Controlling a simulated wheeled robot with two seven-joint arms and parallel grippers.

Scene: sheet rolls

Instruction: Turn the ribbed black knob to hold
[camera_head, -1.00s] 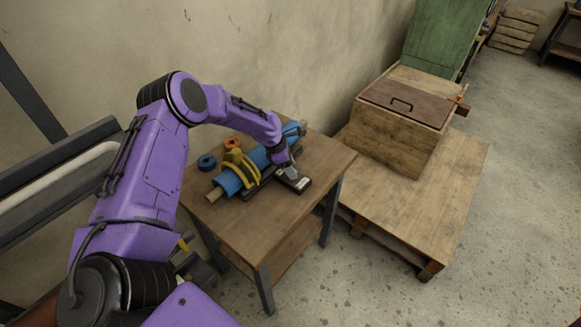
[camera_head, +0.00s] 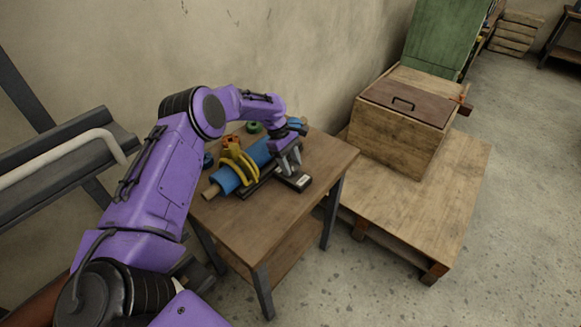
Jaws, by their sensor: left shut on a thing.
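My left gripper (camera_head: 289,164) reaches down at the right end of a black device (camera_head: 301,184) with a pale label, on the small wooden table. Its fingers are shut on the ribbed black knob, which is too small and covered to make out, so its setting cannot be read. A blue sheet roll (camera_head: 227,181) on a wooden core lies along the device, with a yellow curved part (camera_head: 243,165) over it. My right gripper is not in view.
The wooden table (camera_head: 240,222) has bare room at its front. Orange (camera_head: 231,140), dark blue (camera_head: 208,161) and green (camera_head: 253,127) small rolls lie behind the blue roll. A wooden crate (camera_head: 396,137) stands on a low platform (camera_head: 440,205) to the right.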

